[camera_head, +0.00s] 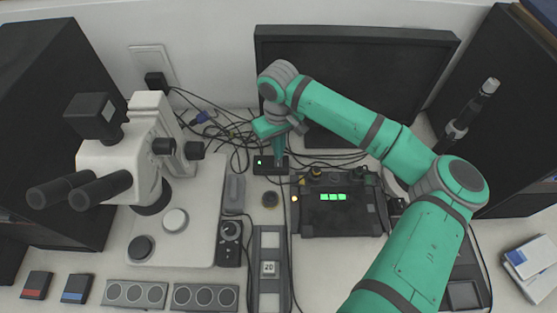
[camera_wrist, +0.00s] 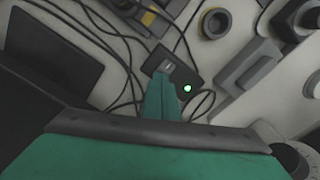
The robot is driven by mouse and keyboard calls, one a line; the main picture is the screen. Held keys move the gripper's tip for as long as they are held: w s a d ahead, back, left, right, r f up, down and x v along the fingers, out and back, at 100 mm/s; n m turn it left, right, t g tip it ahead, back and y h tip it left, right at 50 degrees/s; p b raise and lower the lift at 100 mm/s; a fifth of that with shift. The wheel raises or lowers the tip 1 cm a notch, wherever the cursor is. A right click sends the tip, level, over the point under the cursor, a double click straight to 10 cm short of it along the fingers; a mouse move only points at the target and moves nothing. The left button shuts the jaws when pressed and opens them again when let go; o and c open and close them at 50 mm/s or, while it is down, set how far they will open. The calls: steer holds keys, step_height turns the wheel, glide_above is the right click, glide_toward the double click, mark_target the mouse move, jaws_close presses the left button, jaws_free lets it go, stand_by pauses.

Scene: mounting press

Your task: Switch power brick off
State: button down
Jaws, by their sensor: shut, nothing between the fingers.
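The power brick (camera_head: 263,169) is a small black box on the bench in front of the monitor. A green light glows on its left part in the head view. In the wrist view the power brick (camera_wrist: 185,72) lies just past my fingertips, with a small grey switch on one side and the lit green light near its edge. My gripper (camera_head: 278,160) points down at the brick, its fingers shut and empty, over the end away from the light. In the wrist view the fingertips (camera_wrist: 163,80) are beside the switch. I cannot tell whether they touch it.
A black device with a green display (camera_head: 335,205) stands right of the brick. Tangled cables (camera_head: 215,125) lie behind it. A white microscope (camera_head: 125,160) stands at left, and a dark monitor (camera_head: 350,80) is behind. A round part (camera_head: 270,199) lies in front of the brick.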

steer(key=shift+f, duration=0.55)
stand_by(0.4)
step_height(320, 180, up, 7)
stand_by(0.9)
steer(key=shift+s, duration=0.1)
stand_by(0.4)
